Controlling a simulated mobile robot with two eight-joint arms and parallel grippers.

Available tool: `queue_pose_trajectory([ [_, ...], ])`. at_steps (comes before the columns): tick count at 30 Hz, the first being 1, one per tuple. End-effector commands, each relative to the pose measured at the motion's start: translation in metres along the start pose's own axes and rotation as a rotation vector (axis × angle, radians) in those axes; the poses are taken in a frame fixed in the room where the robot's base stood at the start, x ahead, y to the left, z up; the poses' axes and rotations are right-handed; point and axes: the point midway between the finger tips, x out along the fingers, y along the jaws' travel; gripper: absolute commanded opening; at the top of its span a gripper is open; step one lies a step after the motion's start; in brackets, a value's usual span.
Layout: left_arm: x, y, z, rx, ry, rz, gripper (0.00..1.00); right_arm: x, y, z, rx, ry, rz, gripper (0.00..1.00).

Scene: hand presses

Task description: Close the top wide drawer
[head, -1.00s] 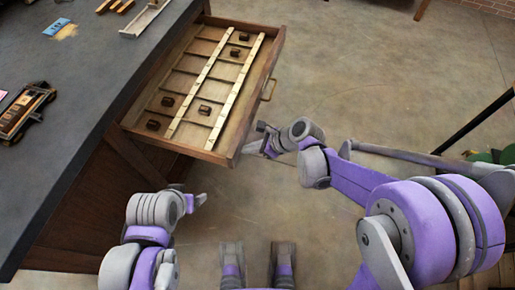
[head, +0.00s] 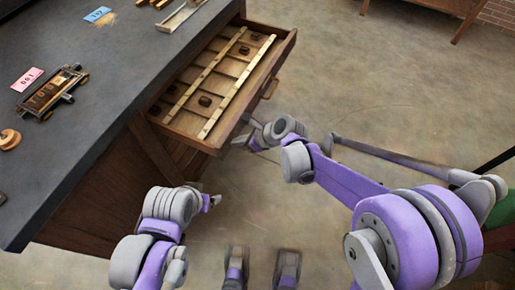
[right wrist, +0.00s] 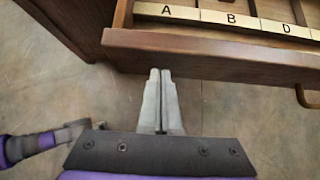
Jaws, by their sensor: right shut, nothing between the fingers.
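The top wide drawer (head: 222,88) is pulled partly out of the dark-topped wooden cabinet. It holds pale divider strips and several small dark blocks. Its front panel, with a handle (head: 270,88), faces right. My right gripper (head: 246,133) is at the near end of the drawer front; in the right wrist view its fingers (right wrist: 160,72) are together and empty, pointing at the drawer front (right wrist: 225,50). The tips look close to or touching the panel; I cannot tell which. My left gripper (head: 214,200) is low beside the cabinet, away from the drawer; its fingers are too small to read.
The dark worktop (head: 75,110) carries a brass numbering device (head: 50,92), a pink card (head: 27,79), a blue card (head: 98,14) and a wooden knob (head: 10,139). Green material (head: 500,210) shows at the far right.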

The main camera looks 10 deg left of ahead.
Motion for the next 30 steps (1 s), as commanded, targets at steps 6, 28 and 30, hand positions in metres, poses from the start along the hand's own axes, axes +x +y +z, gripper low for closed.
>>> queue_pose_trajectory([
  [6,0.004,0.0,0.002,0.0,-0.002,0.0,0.78,0.046,0.002,0.045,-0.004,-0.001,0.004,0.0],
  [28,0.001,0.0,0.0,0.0,0.0,0.0,0.78,0.177,0.001,0.178,-0.002,-0.001,0.001,0.0],
  [30,0.0,0.0,0.0,0.0,0.0,0.0,0.78,0.185,0.0,0.186,-0.001,-0.001,0.0,0.0],
])
